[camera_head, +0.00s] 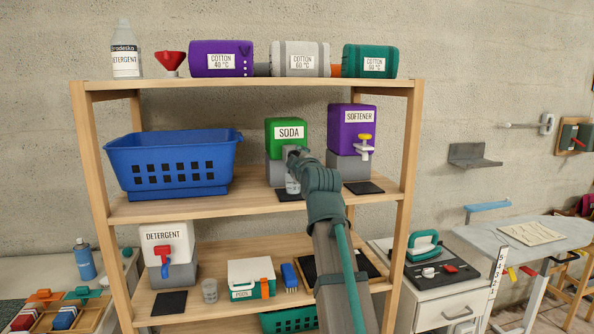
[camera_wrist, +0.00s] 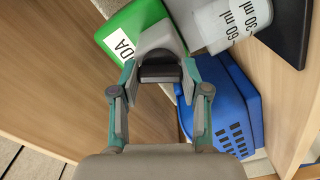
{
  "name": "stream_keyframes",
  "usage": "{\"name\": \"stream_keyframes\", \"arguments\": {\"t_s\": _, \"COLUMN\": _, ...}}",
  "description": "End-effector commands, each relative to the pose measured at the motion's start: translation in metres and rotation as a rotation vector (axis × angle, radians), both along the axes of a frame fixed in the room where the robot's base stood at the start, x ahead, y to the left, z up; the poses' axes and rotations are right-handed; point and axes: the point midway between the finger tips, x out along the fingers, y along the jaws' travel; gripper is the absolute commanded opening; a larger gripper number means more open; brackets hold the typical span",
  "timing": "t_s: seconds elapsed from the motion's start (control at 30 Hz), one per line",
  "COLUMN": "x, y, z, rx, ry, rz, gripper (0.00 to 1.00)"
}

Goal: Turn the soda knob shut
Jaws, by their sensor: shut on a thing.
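The soda dispenser (camera_head: 286,129) is a green box labelled SODA on a grey base, on the middle shelf. It shows tilted at the top of the wrist view (camera_wrist: 130,25). My gripper (camera_head: 298,156) is at its front and hides the tap in the head view. In the wrist view my gripper (camera_wrist: 159,74) has its two fingers on either side of the dark soda knob (camera_wrist: 159,74), closed on it. A grey tap body (camera_wrist: 159,38) is just beyond the knob. A white measuring cup (camera_head: 292,186) stands below the tap; its marks show in the wrist view (camera_wrist: 228,22).
The purple softener dispenser (camera_head: 352,130) with a yellow knob stands close on the right. A blue basket (camera_head: 170,165) is to the left on the same shelf. A dark mat (camera_head: 291,197) lies under the cup. The shelf's right post (camera_head: 407,150) is beyond the softener.

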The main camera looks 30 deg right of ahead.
Motion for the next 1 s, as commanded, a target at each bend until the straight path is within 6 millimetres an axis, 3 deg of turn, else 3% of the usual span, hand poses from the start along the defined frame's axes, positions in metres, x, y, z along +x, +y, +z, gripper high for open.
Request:
{"name": "stream_keyframes", "arguments": {"t_s": 0.5, "x": 0.0007, "y": 0.0000, "z": -0.0013, "rx": -0.397, "ry": 0.090, "rz": 0.000, "gripper": 0.11}}
{"name": "stream_keyframes", "arguments": {"t_s": 1.0, "x": 0.0002, "y": 0.0002, "z": 0.0002, "rx": -0.508, "ry": 0.116, "rz": 0.001, "gripper": 0.11}}
